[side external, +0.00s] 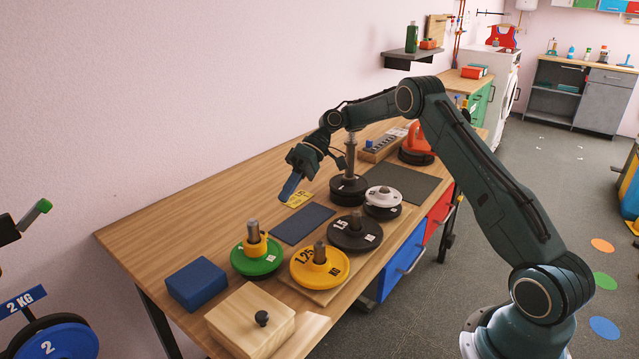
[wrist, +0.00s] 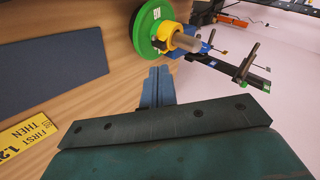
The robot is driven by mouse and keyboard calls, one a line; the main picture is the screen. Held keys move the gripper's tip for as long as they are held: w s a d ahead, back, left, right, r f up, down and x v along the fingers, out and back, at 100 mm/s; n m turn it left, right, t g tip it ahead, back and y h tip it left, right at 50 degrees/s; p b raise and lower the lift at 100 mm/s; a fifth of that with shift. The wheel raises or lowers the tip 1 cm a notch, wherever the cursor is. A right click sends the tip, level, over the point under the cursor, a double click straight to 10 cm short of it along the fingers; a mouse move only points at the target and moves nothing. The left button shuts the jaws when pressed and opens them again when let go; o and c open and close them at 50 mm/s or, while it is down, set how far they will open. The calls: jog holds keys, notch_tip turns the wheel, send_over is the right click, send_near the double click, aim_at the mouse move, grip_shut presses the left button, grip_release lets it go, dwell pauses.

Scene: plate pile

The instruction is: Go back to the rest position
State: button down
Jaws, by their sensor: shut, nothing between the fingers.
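A green plate (side external: 257,262) with a yellow piece on a post lies nearer the front. A yellow 1.25 plate (side external: 320,270) and a black 1.5 plate (side external: 355,236) sit on posts to its right. The green plate also shows in the wrist view (wrist: 146,28).
A blue block (side external: 196,284) and a wooden box with a black knob (side external: 250,318) stand at the front. A post with dark plates (side external: 348,190), a white-topped stack (side external: 384,200) and a dark grey mat (side external: 402,182) lie behind. Bare table (side external: 200,218) is free at left.

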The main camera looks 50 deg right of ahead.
jog(key=s+a+r+t+h, duration=0.1)
jog(key=s+a+r+h, duration=0.1)
jog(key=s+a+r, duration=0.3)
jog(key=s+r+m+t+h, duration=0.1)
jog(key=s+r+h, duration=0.1)
jog(key=r, duration=0.4)
jog(key=s+a+r+t+h, duration=0.1)
jog(key=s+a+r, duration=0.25)
jog(key=r, duration=0.25)
jog(key=s+d+f+m+t+h, duration=0.1)
jog(key=s+d+h, duration=0.1)
jog(key=s, duration=1)
jog(key=s+d+f+m+t+h, duration=0.1)
jog(key=s+h, duration=0.2)
jog(key=s, duration=1)
jog(key=shift+d+f+m, duration=0.15)
jog(key=shift+d+m, duration=0.15)
jog(key=shift+d, duration=0.1)
